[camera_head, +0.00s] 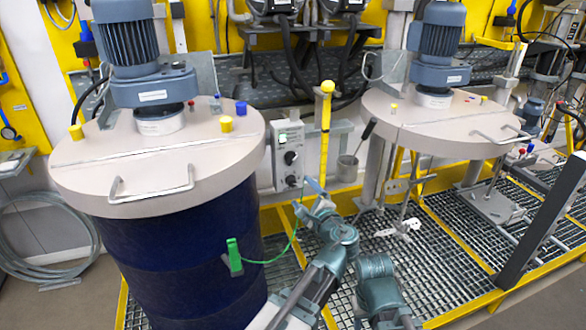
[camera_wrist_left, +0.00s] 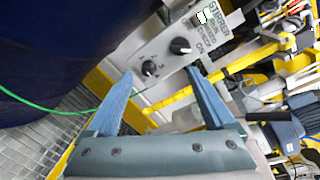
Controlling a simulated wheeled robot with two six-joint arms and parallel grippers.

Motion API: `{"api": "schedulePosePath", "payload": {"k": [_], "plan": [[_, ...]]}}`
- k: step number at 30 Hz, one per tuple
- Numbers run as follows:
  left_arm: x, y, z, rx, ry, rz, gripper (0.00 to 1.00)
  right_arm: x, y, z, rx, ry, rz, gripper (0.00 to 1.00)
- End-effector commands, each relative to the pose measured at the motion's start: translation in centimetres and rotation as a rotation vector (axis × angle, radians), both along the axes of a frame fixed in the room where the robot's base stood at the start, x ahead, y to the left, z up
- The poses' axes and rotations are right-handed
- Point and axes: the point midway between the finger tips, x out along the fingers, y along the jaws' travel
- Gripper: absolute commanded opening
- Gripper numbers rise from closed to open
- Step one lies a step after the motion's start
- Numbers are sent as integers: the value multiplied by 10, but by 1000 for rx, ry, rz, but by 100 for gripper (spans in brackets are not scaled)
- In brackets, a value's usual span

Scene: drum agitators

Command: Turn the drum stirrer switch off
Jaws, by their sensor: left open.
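The stirrer control box (camera_head: 282,146) is a pale upright box beside the left drum, with two black knobs, one above the other. In the left wrist view, one knob (camera_wrist_left: 181,46) is by the printed "STIRRER" lettering and the other knob (camera_wrist_left: 150,68) is lower left of it. The settings of the knobs are too small to tell. My left gripper (camera_head: 307,196) is just below and right of the box. Its two blue fingers (camera_wrist_left: 160,73) are apart and empty, with the lower-left knob appearing between the tips. My right gripper does not show.
The dark blue drum (camera_head: 180,262) with its lid and motor stands close on the left. A green clamp (camera_head: 234,255) with a green cable hangs on its side. A yellow post (camera_head: 325,130) is right of the box. A second lid with stirrer (camera_head: 440,120) stands over the grating.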

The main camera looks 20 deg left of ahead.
Motion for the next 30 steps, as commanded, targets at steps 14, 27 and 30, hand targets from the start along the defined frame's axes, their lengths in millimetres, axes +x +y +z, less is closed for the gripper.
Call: {"api": "schedulePosePath", "payload": {"k": [14,27,30], "plan": [[23,-5,19,180,-8,-65,88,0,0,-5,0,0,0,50],[94,42,19,177,-8,-63,88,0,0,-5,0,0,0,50],[107,52,19,177,-8,-63,88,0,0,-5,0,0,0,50]]}}
